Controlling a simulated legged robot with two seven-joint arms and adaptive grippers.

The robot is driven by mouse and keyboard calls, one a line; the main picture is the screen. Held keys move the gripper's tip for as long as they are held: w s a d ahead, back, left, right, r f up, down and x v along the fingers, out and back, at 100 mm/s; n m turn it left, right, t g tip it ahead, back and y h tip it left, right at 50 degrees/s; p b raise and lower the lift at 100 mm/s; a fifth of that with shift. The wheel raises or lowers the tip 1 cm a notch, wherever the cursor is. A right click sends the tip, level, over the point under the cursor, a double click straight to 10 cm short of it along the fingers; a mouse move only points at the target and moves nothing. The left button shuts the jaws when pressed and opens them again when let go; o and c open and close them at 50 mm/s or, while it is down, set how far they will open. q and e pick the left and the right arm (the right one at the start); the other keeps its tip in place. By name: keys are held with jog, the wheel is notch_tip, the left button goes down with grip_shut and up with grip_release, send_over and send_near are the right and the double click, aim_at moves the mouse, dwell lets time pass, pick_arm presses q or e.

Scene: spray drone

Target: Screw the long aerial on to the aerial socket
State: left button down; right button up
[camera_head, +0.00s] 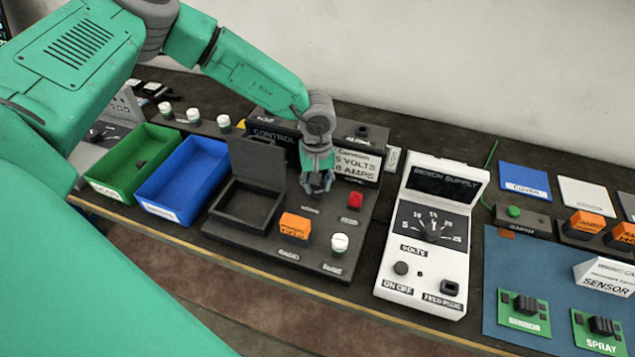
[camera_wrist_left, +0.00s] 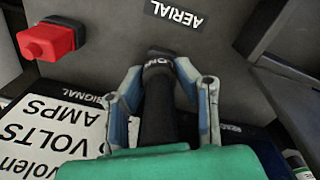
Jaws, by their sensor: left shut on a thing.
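My left gripper (camera_head: 318,188) points down over the black control panel (camera_head: 345,250), behind the orange block. In the left wrist view the left gripper (camera_wrist_left: 165,90) has its two blue-grey fingers closed on a dark, upright cylinder with a lettered band, which appears to be the long aerial (camera_wrist_left: 157,110). Its far end meets or hovers over the dark panel surface near the AERIAL label (camera_wrist_left: 174,12). The aerial socket is hidden behind that end, so I cannot tell whether they touch. The held piece is too small to make out in the head view. My right gripper is not in view.
A red block (camera_head: 355,200), an orange block (camera_head: 295,226) and a white-topped knob (camera_head: 339,243) stand on the panel. An open black box (camera_head: 245,205) and blue (camera_head: 183,180) and green (camera_head: 133,165) bins lie left. A white bench supply (camera_head: 425,240) stands right.

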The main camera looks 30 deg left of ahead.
pick_arm(q)
jog(key=shift+f, duration=0.15)
jog(key=c, duration=1.1)
grip_release()
jog(key=shift+c, duration=0.2)
jog(key=shift+r, duration=0.45)
notch_tip(320, 180, up, 10)
jog(key=shift+w+r, duration=0.1)
jog(key=shift+r, duration=0.4)
